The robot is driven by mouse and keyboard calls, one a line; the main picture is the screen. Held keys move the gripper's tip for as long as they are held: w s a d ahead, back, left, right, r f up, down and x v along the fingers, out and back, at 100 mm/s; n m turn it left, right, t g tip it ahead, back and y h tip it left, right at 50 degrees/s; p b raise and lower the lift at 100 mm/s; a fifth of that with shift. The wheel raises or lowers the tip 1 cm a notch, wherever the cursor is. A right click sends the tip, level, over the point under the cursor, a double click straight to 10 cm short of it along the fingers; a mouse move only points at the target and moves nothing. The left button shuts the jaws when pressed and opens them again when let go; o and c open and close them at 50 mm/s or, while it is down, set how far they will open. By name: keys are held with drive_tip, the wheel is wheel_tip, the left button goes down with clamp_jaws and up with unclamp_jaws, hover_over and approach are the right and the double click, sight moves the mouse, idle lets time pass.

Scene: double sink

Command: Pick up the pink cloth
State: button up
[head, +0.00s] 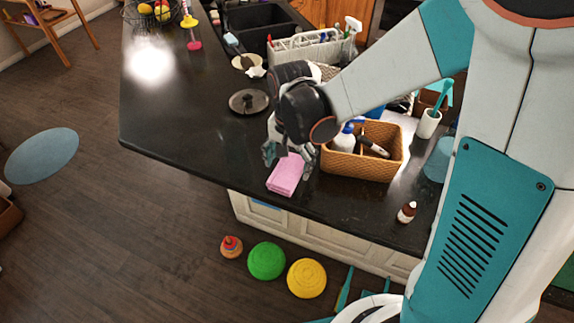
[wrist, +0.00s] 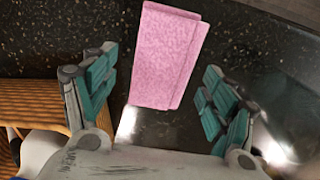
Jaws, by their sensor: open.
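The pink cloth (head: 286,175) lies folded on the dark countertop near its front edge. In the wrist view the cloth (wrist: 166,55) lies ahead of and between the spread fingers, its near end close to fingertip level. My gripper (head: 290,158) is over the counter at the cloth's far end. It also shows in the wrist view (wrist: 158,88), open with nothing between its teal finger pads. I cannot tell whether the fingers touch the counter.
A wicker basket (head: 362,165) with bottles stands just right of my gripper. A round dark disc (head: 248,102) lies to the left behind it. A small brown bottle (head: 407,212) stands near the front edge at right.

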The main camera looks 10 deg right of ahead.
sight(289, 171)
drive_tip(key=shift+f, duration=1.35)
drive_tip(key=c, duration=1.1)
drive_tip(key=shift+o, duration=0.2)
drive_tip(key=shift+r, duration=0.15)
wheel_tip(289, 171, up, 20)
drive_tip(key=shift+f+p, duration=0.1)
drive_tip(key=shift+p, duration=1.15)
drive_tip(key=shift+s, duration=0.1)
